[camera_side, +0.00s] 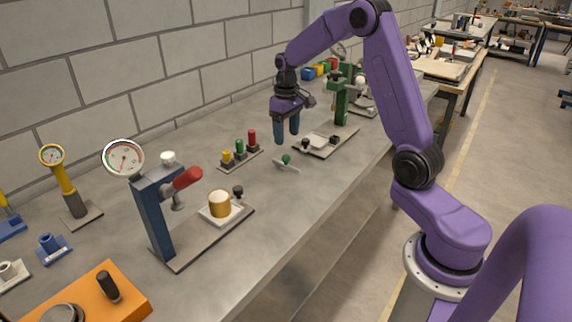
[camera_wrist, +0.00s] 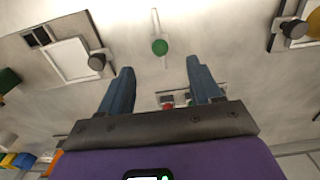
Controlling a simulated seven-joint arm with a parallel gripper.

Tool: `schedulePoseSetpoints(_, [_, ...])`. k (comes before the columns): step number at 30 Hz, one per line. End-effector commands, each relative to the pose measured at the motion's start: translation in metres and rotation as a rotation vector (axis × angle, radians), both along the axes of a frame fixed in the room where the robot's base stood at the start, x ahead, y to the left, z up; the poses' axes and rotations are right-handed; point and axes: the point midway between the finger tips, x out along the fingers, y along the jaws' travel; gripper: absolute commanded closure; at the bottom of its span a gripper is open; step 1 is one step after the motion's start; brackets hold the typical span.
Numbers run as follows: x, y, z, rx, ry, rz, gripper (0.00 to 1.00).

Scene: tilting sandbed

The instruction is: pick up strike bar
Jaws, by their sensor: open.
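The strike bar (camera_side: 287,168) looks to be the thin pale bar with a round green knob, lying on the grey bench. In the wrist view the bar (camera_wrist: 155,22) runs away from me, with its green knob ahead of the fingertips and roughly centred between them. My gripper (camera_side: 287,139) points down above the bench, just behind the bar in the side view. Its two blue fingers are apart with nothing between them, and they also show in the wrist view (camera_wrist: 160,68). The gripper does not touch the bar.
A block with yellow, green and red pegs (camera_side: 240,157) stands left of the bar. A green press (camera_side: 342,100) with a base plate (camera_side: 325,143) stands to the right. A blue press (camera_side: 152,215) with a red handle stands nearer the camera. Bench around the bar is clear.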

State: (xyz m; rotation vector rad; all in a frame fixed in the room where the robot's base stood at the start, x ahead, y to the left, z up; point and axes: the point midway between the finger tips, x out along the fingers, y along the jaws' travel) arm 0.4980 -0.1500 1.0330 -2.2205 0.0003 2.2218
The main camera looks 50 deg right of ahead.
Motion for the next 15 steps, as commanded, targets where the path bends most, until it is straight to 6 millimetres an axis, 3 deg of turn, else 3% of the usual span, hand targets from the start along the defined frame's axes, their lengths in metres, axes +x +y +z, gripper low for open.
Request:
schedulePoseSetpoints(6, [0.0, 0.0, -0.037, 0.001, 0.003, 0.001, 0.36])
schedulePoseSetpoints(15, [0.0, 0.0, -0.058, 0.0, 0.002, 0.0, 0.36])
